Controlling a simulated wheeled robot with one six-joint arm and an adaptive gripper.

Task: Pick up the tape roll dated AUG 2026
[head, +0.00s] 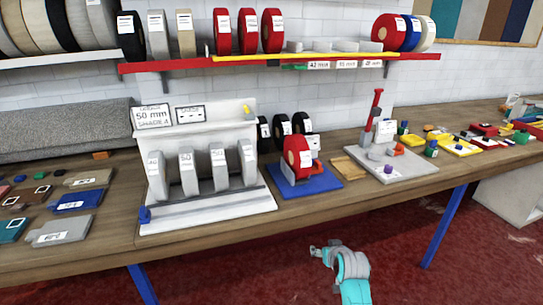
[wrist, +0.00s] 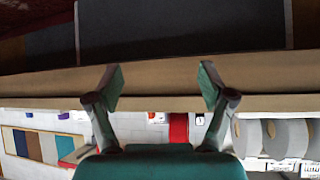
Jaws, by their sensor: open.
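Several grey tape rolls with white labels stand upright in a row on a white stand (head: 210,211), among them the leftmost roll (head: 157,178) and the rightmost roll (head: 247,160). A sign (head: 152,115) above reads 50 mm and a shade. The dates on the labels are too small to read, so I cannot tell which is AUG 2026. My gripper (head: 318,251) is open and empty, low in front of the bench, apart from the rolls. The wrist view is upside down; my open gripper (wrist: 161,75) shows there, with grey rolls (wrist: 248,136) beyond at lower right.
A red roll (head: 298,155) sits on a blue base (head: 325,182), with black rolls (head: 282,126) behind. A grey plate (head: 412,168) with a red-handled tool stands to the right. A shelf (head: 420,57) of rolls hangs above. Floor before the bench (head: 400,235) is clear.

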